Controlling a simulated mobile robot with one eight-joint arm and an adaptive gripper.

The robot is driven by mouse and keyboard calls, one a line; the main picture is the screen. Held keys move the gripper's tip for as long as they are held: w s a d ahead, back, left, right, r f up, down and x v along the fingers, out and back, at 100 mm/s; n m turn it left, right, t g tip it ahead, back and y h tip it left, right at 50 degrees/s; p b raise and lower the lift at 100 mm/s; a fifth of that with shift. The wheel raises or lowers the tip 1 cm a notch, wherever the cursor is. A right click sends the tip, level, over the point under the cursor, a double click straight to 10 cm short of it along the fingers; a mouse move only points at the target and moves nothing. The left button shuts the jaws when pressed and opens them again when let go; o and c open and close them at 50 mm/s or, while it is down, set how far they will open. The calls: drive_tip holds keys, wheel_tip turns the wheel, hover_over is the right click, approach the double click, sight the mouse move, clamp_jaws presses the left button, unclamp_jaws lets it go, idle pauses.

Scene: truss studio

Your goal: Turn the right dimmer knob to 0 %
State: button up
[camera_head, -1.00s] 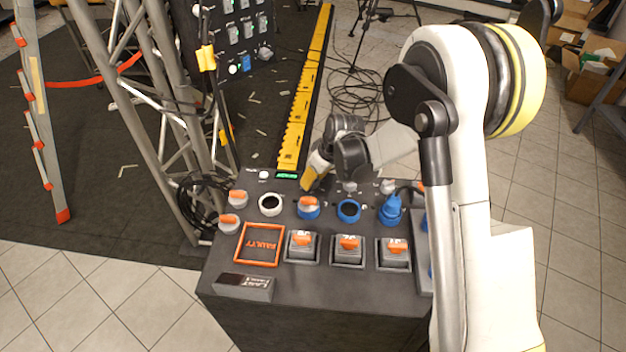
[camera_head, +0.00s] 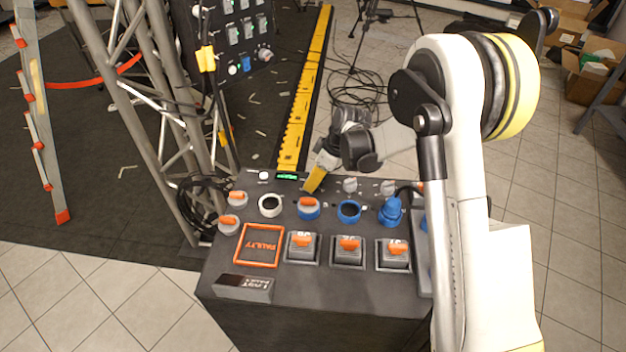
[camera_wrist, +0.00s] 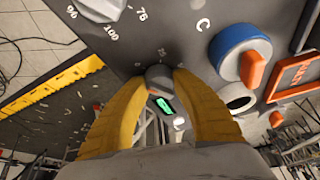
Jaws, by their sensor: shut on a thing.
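My gripper (camera_head: 311,187) reaches down to the back of the sloped console, just right of the small green display (camera_head: 287,176). In the wrist view its two yellow fingers (camera_wrist: 161,85) are shut on a small grey knob (camera_wrist: 160,73) with tiny scale marks above it. The fingers hide this knob in the head view. Two more grey knobs stand to its right in the head view, one nearer (camera_head: 350,185) and one farther right (camera_head: 388,187). The wrist view shows a pale knob (camera_wrist: 101,8) with marks 75 and 100 at upper left. The held knob's reading is not legible.
In front of my gripper are an orange-handled blue knob (camera_head: 308,209), a white ring (camera_head: 270,205), a blue ring (camera_head: 349,210) and a blue plug (camera_head: 391,212). A yellow cable ramp (camera_head: 303,95) runs behind. A metal truss (camera_head: 150,100) stands left.

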drive_tip(key=o, duration=1.2)
drive_tip(key=shift+a, duration=0.1)
drive_tip(key=v, duration=1.2)
drive_tip(key=shift+r, duration=0.1)
